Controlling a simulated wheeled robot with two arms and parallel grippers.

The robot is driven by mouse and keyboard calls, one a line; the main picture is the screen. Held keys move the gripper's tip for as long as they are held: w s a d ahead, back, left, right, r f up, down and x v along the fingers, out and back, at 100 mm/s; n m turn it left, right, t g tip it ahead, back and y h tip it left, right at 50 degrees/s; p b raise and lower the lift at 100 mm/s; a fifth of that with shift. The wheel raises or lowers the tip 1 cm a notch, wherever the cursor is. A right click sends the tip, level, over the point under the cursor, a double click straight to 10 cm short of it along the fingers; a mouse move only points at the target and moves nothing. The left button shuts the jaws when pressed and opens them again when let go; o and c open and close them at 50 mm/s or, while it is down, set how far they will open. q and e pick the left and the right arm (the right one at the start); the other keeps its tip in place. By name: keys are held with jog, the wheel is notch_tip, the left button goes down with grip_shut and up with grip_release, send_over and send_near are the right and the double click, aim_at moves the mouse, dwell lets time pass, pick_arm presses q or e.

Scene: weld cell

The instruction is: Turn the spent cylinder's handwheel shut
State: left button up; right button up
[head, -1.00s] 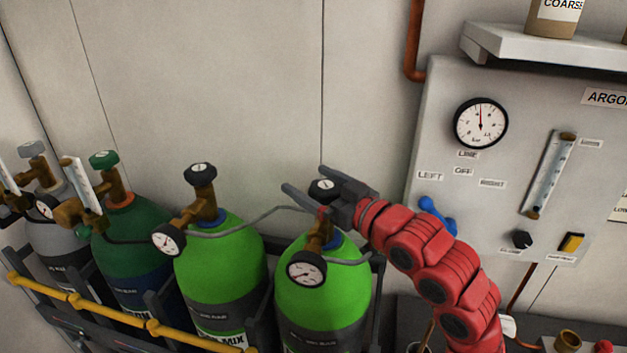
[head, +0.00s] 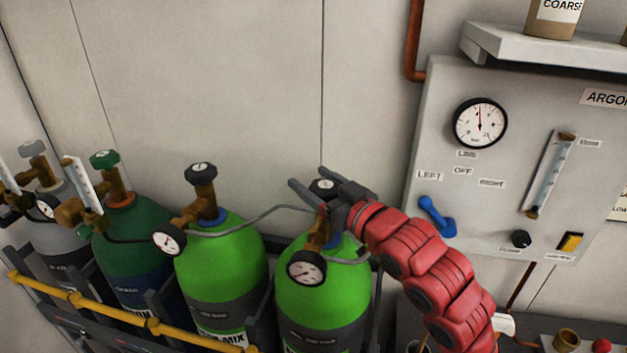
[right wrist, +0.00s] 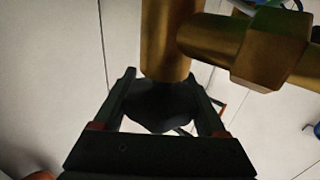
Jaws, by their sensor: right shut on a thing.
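Two bright green cylinders stand in the rack in the head view: the right one (head: 322,290) and the one beside it on the left (head: 220,265). Each has a brass valve, a small gauge and a black handwheel on top. My right gripper (head: 306,177) is shut on the right cylinder's handwheel (head: 323,186), one finger on each side. In the right wrist view the dark handwheel (right wrist: 165,108) sits between the fingers against the brass valve stem (right wrist: 165,40). The left neighbour's handwheel (head: 200,173) is free. Both gauges' readings are too small to tell. My left gripper is out of view.
A dark green cylinder (head: 130,250) and a grey one (head: 60,255) stand farther left, behind a yellow rail (head: 110,312). A grey hose (head: 265,215) joins the bright green cylinders' valves. A panel with a blue lever (head: 437,217) and a line gauge (head: 480,123) is at right.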

jog(key=shift+f+m+t+h+b, duration=0.1)
jog(key=shift+m+t+h+b, duration=0.3)
jog(key=shift+m+t+h, duration=0.4)
jog(key=m+h+b, duration=0.1)
jog(key=h+b, duration=0.1)
jog(key=m+t+h+b, duration=0.1)
jog(key=h+b, duration=0.1)
jog(key=d+m+t+h+b, duration=0.1)
jog(key=h+b, duration=0.1)
jog(key=shift+w+f+m, duration=0.15)
jog(key=shift+w+m, duration=0.15)
jog(key=shift+m, duration=0.1)
jog(key=shift+d+m+h+b, duration=0.2)
jog(key=shift+m+h+b, duration=0.35)
jog(key=shift+h, duration=0.15)
jog(key=o, duration=1.3)
jog(key=shift+w+r, duration=0.1)
jog(key=shift+r, duration=0.1)
